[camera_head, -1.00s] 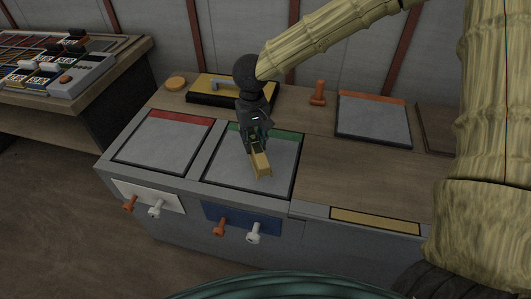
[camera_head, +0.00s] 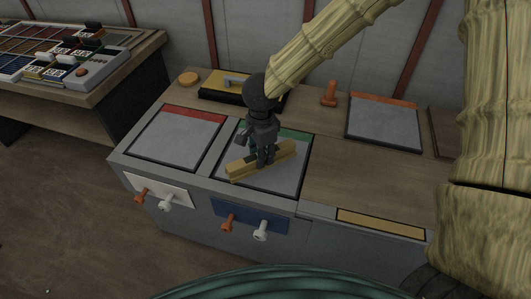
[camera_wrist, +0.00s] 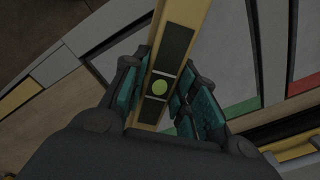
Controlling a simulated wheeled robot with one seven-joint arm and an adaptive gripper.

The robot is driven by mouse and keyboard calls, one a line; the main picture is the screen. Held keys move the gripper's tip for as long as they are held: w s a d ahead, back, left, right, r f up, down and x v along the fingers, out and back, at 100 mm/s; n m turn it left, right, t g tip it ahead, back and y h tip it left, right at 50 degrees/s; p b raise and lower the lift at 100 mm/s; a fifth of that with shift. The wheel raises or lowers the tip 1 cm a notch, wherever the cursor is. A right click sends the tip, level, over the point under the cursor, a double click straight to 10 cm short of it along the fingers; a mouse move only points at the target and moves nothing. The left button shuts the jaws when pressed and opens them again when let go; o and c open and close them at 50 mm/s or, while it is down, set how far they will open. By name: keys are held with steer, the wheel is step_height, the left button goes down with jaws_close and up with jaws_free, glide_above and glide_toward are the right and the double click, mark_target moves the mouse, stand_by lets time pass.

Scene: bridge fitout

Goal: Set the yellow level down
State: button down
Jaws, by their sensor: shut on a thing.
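The yellow level (camera_head: 241,166) is a long bar held in my gripper (camera_head: 262,160). In the head view it lies crosswise over the green-edged grey panel (camera_head: 284,180), roughly horizontal. I cannot tell whether it touches the panel. In the wrist view the level (camera_wrist: 185,20) runs up between the fingers, with a round green vial and dark strips on its face. My gripper (camera_wrist: 161,90) is shut on it near its middle, and the fingers hide part of its sides.
A red-edged grey panel (camera_head: 175,140) lies to the left and an orange-edged one (camera_head: 384,125) to the right. A yellow-and-black case (camera_head: 225,90), an orange peg (camera_head: 330,93) and an orange disc (camera_head: 188,78) stand behind. Bare wood (camera_head: 345,175) is free right of the green-edged panel.

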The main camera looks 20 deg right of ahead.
steer(key=m, duration=0.2)
steer(key=s+m, duration=0.1)
steer(key=m, duration=0.1)
steer(key=s+m, duration=0.1)
steer(key=m, duration=0.1)
steer(key=shift+a+m+p, duration=0.1)
steer(key=shift+m+p, duration=0.3)
steer(key=s+d+m+p, duration=0.1)
steer(key=s+m+p, duration=0.3)
steer(key=m, duration=1.6)
steer(key=w+d, duration=0.1)
steer(key=w, duration=0.3)
steer(key=w+d+p, duration=0.1)
steer(key=w, duration=0.4)
steer(key=w+d+f, duration=0.1)
steer(key=w, duration=0.4)
steer(key=shift+f+p, duration=0.3)
steer(key=shift+f, duration=1.55)
steer(key=shift+f, duration=0.5)
steer(key=c, duration=1.1)
jaws_free()
steer(key=shift+r, duration=0.15)
